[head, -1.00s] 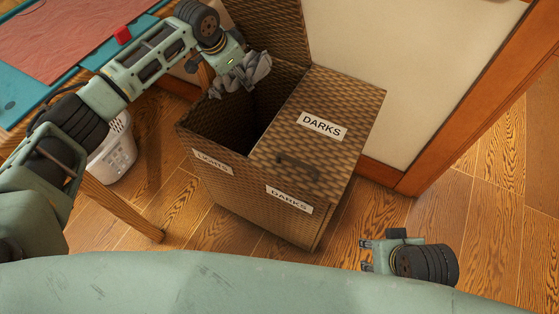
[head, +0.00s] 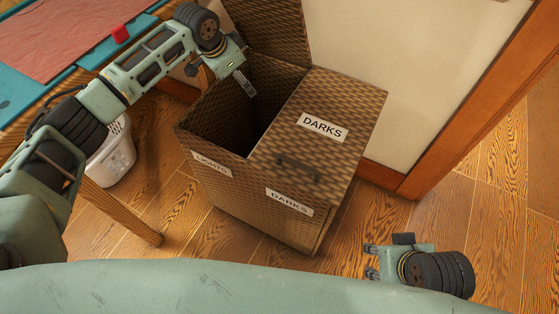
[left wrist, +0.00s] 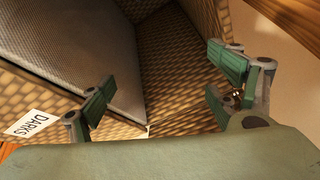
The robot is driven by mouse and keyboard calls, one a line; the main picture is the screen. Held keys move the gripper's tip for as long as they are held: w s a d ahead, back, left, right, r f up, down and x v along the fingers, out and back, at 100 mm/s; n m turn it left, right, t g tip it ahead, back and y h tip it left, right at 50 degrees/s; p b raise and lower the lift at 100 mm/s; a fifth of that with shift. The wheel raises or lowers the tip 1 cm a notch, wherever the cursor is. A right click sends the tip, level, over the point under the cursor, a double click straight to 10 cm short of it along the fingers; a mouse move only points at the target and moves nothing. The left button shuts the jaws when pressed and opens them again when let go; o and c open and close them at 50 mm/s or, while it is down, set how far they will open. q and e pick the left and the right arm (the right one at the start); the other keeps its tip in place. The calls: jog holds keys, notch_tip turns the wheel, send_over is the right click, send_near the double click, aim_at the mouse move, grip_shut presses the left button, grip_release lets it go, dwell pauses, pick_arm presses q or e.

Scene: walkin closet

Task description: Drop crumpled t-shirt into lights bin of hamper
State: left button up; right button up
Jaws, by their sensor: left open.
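The woven brown hamper (head: 232,187) stands on the wood floor, with a LIGHTS label (head: 211,164) on the left of its front. Its left bin is open, with its lid (head: 268,30) raised at the back. My left gripper (head: 246,86) is over the open bin, pointing down. In the left wrist view the left gripper (left wrist: 160,90) has its fingers wide apart with nothing between them. The crumpled grey t-shirt is not visible in either current view; the bin's dark bottom is hidden. My right gripper (head: 371,262) is low at the right, its fingers apart and empty.
The DARKS side has a closed lid (head: 330,107) with a handle. A wall and wooden trim are behind the hamper. The floor at right is clear.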

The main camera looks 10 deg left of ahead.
pick_arm(q)
jog(key=v, duration=1.2)
dwell(0.3)
